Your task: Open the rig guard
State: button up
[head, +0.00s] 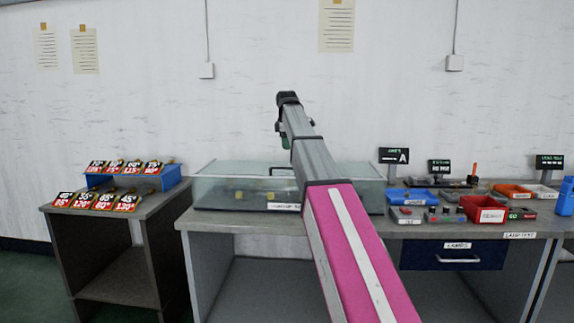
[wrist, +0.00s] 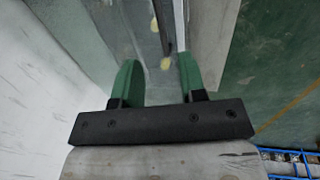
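The rig guard (head: 235,182) is a clear, glass-like box on the bench, left of the middle in the head view. A dark handle (head: 278,168) shows on it, partly behind my arm. Small yellowish parts and a white label show through or on its front. I cannot tell for sure whether its lid is shut; it looks closed. My gripper (wrist: 157,78) is open in the wrist view, with two green fingers apart and nothing seen held. Beyond the fingers are a clear panel and yellow spots. In the head view my arm reaches over the guard and hides its right middle.
The bench (head: 235,222) carries a blue tray (head: 407,197), a red bin (head: 482,210), an orange bin (head: 512,191) and small signs to the right. A blue drawer (head: 452,257) sits below. A separate stand (head: 150,206) at left holds several price-like tags. A wall stands behind.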

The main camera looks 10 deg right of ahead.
aim_at(288, 168)
jog(key=f, duration=0.3)
jog(key=w+f, duration=0.1)
jog(key=f, duration=0.2)
jog(key=w+f, duration=0.1)
jog(key=f, duration=0.3)
jog(key=shift+d, duration=0.2)
jog(key=shift+r, duration=0.1)
grip_shut()
